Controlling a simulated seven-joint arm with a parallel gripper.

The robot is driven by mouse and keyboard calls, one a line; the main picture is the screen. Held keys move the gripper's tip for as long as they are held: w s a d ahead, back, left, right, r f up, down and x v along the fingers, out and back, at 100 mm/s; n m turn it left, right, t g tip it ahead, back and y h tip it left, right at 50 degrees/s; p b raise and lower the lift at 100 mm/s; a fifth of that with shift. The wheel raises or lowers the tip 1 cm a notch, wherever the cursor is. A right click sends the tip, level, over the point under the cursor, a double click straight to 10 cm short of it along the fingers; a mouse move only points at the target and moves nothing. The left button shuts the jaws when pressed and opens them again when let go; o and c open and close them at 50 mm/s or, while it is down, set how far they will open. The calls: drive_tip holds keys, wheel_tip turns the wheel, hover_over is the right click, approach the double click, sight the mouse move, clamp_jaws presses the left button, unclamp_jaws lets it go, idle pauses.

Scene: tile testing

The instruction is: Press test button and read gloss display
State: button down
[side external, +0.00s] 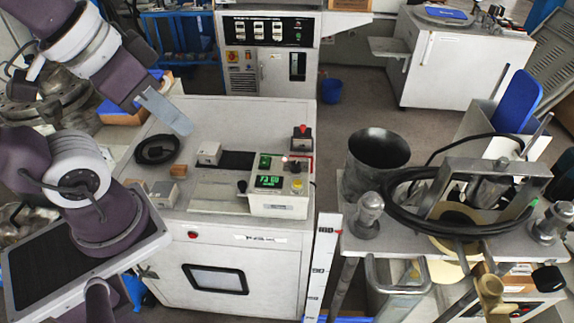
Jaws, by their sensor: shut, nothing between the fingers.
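A pale instrument box (280,207) stands on the white cabinet's top, right of centre. Its lit green display (269,181) shows characters like "73 60", too small to read surely. A yellow button (297,184) sits right of the display, and a black knob (242,186) is at the box's left side. I cannot tell which control is the test button. My gripper (187,129) is shut and empty, above the cabinet's back left part, to the left of the instrument and apart from it.
A red-topped box (301,138) stands behind the instrument. A black cable coil (157,149), a small white box (209,153) and wooden blocks (178,171) lie left of it. A cluttered metal stand (400,243) is at the right. A pale plate (215,197) lies left of the instrument.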

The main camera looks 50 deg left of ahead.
idle(0.3)
drive_tip(key=w+a+f+m+t+y, duration=0.1)
drive_tip(key=w+a+m, duration=0.15)
drive_tip(key=w, duration=0.35)
drive_tip(key=w+a+m+y, duration=0.1)
drive_tip(key=w+a+y, duration=0.1)
drive_tip(key=w+a, duration=0.3)
drive_tip(key=m+h, duration=0.9)
drive_tip(key=m, duration=0.5)
hover_over(293, 185)
wheel_tip(293, 185, down, 16)
drive_tip(key=shift+a+r+n, duration=0.1)
drive_tip(key=shift+r+n, duration=0.1)
drive_tip(key=shift+n, duration=0.15)
drive_tip(key=shift+t, duration=0.3)
drive_tip(key=shift+f, duration=4.4)
